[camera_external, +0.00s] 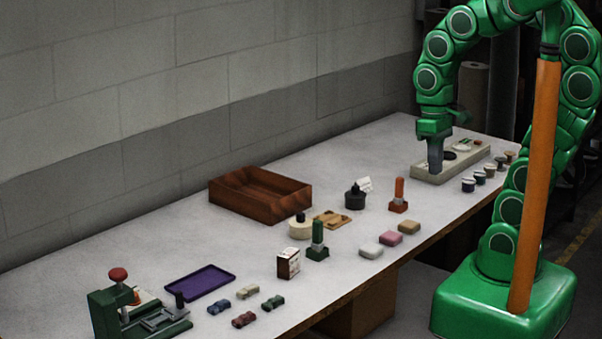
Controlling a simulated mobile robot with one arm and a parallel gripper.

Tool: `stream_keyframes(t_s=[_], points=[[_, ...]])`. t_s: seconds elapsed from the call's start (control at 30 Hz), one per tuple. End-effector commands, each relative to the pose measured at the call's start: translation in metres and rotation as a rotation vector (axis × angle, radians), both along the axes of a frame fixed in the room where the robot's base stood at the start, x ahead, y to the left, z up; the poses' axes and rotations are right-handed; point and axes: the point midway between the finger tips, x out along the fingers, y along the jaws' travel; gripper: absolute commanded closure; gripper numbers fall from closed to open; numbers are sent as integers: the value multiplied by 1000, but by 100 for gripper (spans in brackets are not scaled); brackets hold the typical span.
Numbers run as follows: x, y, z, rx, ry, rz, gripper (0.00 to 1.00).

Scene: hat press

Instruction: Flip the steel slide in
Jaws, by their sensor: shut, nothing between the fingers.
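A green press (103,312) with a red knob (118,274) stands at the near left end of the table. A grey metal slide piece (165,318) lies low at its right side; its exact position in the press is too small to tell. My gripper (436,170) is at the far right end of the table, pointing down, shut and empty. It is far from the press, over or just beside the left end of a pale grey tray (428,178); I cannot tell whether it touches it.
A brown wooden box (236,204) stands at the back. Stamps, a small box (288,263) and several little pots (480,178) stand along the table. A wall runs behind.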

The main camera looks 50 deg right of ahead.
Motion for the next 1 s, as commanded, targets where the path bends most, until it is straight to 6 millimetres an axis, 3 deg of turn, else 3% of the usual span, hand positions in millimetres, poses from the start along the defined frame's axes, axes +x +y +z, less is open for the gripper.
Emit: stream_keyframes(t_s=[0.5, 1.0], points=[[90, 117, -4, 250, -75, 138, 100], [155, 233, -15, 486, -96, 146, 100]])
